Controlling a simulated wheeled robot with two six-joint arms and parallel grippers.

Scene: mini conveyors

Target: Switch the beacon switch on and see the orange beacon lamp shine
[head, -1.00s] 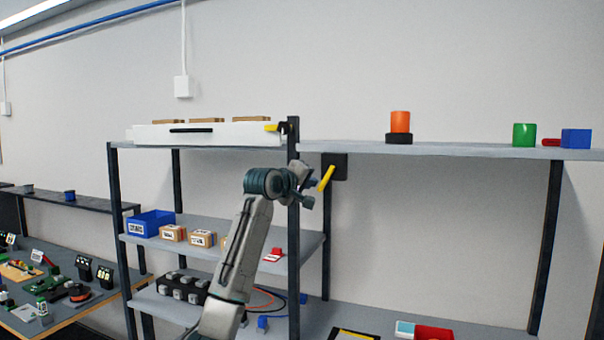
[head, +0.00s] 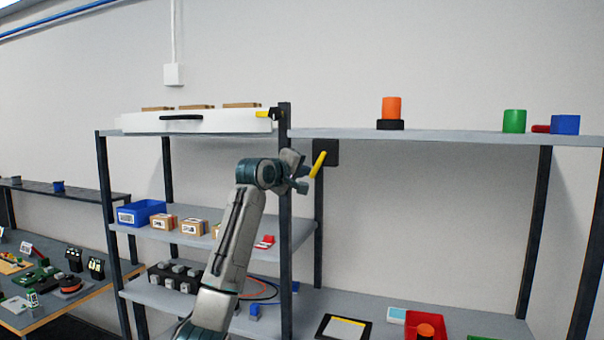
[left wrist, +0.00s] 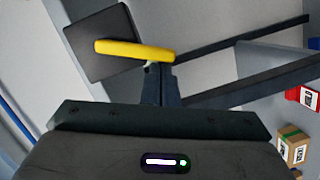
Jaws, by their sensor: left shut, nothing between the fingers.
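The beacon switch is a dark plate (head: 331,151) on the shelf post with a yellow lever (head: 318,165), tilted with its top to the right. My left gripper (head: 301,178) is beside the lever, to its left. In the left wrist view its shut, empty fingers (left wrist: 158,82) reach up to the yellow lever (left wrist: 125,49); whether they touch cannot be told. The dark plate (left wrist: 98,28) is behind the lever. The orange beacon lamp (head: 391,107) stands on a black base on the top right shelf and shows no clear glow. My right gripper is out of view.
Boxes (head: 193,228) fill the middle left shelf. The space below the right shelf is open.

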